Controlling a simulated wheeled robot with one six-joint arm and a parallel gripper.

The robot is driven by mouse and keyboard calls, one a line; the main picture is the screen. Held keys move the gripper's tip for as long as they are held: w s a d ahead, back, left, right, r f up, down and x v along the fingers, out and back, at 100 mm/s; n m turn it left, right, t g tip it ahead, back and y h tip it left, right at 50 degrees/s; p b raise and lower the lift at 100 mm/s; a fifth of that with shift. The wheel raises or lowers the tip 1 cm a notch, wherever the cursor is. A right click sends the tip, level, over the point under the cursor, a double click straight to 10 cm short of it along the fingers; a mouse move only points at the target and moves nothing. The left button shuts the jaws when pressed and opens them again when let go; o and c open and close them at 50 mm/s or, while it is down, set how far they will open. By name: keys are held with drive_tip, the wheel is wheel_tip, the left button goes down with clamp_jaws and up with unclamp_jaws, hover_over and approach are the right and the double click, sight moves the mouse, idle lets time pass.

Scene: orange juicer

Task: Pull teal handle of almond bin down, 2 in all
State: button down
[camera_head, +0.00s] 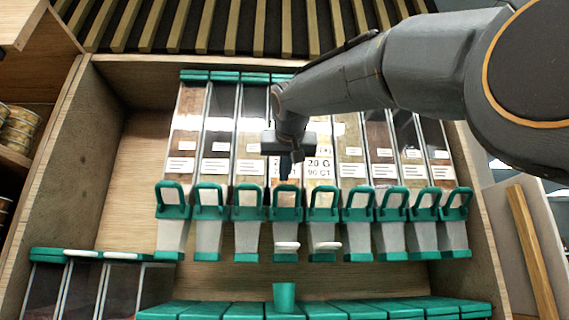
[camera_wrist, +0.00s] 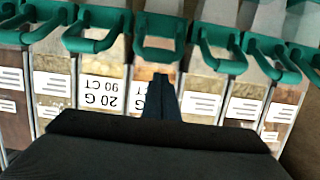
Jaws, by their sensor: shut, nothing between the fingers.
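A row of tilted dispenser bins with teal loop handles runs across the shelf. My gripper (camera_head: 287,172) is shut and empty, in front of the middle bin, with its tips close to that bin's teal handle (camera_head: 286,213). In the wrist view the gripper tips (camera_wrist: 160,78) point at the same handle (camera_wrist: 158,57); whether they touch it I cannot tell. The neighbouring bin has a "20 G 90 CT" label (camera_head: 319,170) and its own teal handle (camera_head: 323,213). The middle bin's label is partly hidden by my gripper. No label reads as almond.
A teal cup (camera_head: 284,297) stands below the middle bin's spout. White tabs (camera_head: 287,246) show at two spouts. Teal-lidded bins line the lower front (camera_head: 200,310) and lower left (camera_head: 68,254). Wooden side walls (camera_head: 60,170) bound the shelf. Cans (camera_head: 18,128) stand at far left.

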drive_tip(key=shift+s+f, duration=0.35)
drive_tip(key=shift+f, duration=0.45)
drive_tip(key=shift+f+b, duration=0.2)
drive_tip(key=shift+b, duration=0.55)
